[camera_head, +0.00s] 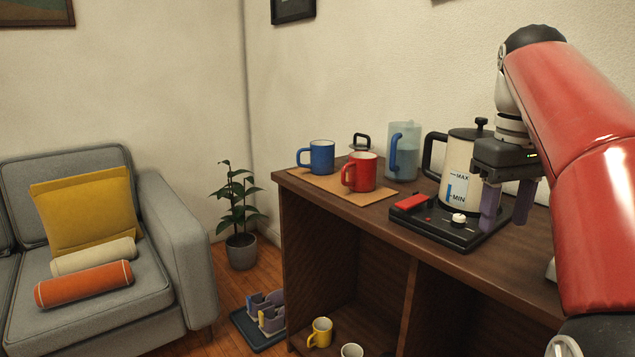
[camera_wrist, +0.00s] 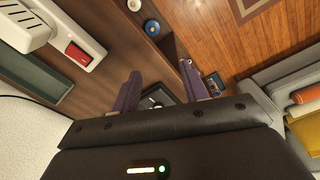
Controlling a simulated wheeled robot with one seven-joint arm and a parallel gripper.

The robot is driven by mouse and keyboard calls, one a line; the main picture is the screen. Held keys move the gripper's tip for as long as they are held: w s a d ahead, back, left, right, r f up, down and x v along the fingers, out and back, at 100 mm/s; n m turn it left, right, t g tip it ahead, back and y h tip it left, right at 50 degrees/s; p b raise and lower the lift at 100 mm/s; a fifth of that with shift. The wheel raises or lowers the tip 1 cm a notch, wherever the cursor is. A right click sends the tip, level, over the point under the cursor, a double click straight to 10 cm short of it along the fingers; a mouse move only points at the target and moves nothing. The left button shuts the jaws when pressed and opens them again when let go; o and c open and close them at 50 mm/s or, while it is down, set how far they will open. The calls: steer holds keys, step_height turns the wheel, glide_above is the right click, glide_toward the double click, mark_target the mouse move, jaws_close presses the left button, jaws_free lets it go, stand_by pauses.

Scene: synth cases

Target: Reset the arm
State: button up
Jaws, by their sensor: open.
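My arm reaches in from the right in the head view. My gripper (camera_head: 507,205) is open and empty, its two purple fingers pointing down over the cabinet top (camera_head: 430,245). It is just right of the cream kettle (camera_head: 458,170), which stands at the back of a black base (camera_head: 455,226) with a red switch and a white knob. Whether the fingers touch the base, I cannot tell. In the wrist view the open fingers (camera_wrist: 160,70) have nothing gripped between them; a dark object shows partly behind them.
A blue mug (camera_head: 321,156) and red mug (camera_head: 361,173) stand on a tan board, left of a clear pitcher (camera_head: 403,160). A yellow mug (camera_head: 320,332) is on the lower shelf. A white strip with a red switch (camera_wrist: 78,53) shows in the wrist view. A sofa (camera_head: 180,240) is left.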

steer(key=s+a+f+t, duration=0.1)
steer(key=s+a+f, duration=0.2)
steer(key=f, duration=0.4)
steer(key=s+a+f+m+t, duration=0.1)
steer(key=s+a+f+t, duration=0.1)
steer(key=s+a+f, duration=0.2)
steer(key=s+a+f+m+t, duration=0.1)
steer(key=s+a+f+t, duration=0.1)
steer(key=s+a+f, duration=0.2)
steer(key=s+f, duration=0.3)
steer(key=f, duration=0.5)
steer(key=shift+a+f, duration=0.15)
steer(key=shift+a, duration=0.05)
